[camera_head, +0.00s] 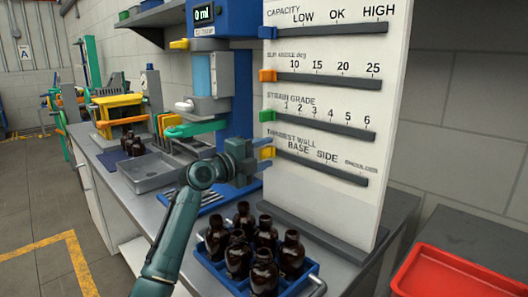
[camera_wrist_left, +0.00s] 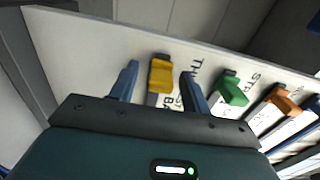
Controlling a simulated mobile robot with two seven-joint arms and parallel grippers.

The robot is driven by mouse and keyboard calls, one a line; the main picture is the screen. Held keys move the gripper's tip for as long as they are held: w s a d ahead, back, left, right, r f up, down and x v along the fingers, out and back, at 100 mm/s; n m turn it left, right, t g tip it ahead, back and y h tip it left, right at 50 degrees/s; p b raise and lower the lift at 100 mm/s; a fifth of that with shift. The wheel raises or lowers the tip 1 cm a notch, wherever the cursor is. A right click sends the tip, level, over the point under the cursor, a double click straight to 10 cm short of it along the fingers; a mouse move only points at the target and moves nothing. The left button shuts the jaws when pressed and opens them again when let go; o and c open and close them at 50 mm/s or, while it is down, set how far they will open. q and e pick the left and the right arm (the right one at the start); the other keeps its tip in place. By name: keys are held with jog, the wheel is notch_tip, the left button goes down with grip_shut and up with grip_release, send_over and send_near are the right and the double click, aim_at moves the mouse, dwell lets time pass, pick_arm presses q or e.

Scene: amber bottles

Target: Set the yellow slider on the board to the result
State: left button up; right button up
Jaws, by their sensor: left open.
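The white board (camera_head: 415,30) stands upright on the bench and carries rows with dark tracks. The yellow slider (camera_head: 267,152) sits at the left end of the lowest track, labelled thinnest wall, with marks base, side and shoulder. My left gripper (camera_head: 258,150) is at that slider. In the left wrist view the yellow slider (camera_wrist_left: 161,73) lies between the two spread fingers of my left gripper (camera_wrist_left: 160,76), with a visible gap on each side. My right gripper is not in view.
Blue (camera_head: 267,33), orange (camera_head: 267,76) and green (camera_head: 267,115) sliders sit at the left ends of the upper tracks. A blue crate (camera_head: 213,272) with several amber bottles stands below the board. A red tray (camera_head: 440,275) is at the right. A machine's display (camera_head: 204,14) reads 0 ml.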

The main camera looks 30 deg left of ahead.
pick_arm(q)
jog(key=shift+w, duration=0.15)
grip_shut()
dwell(0.5)
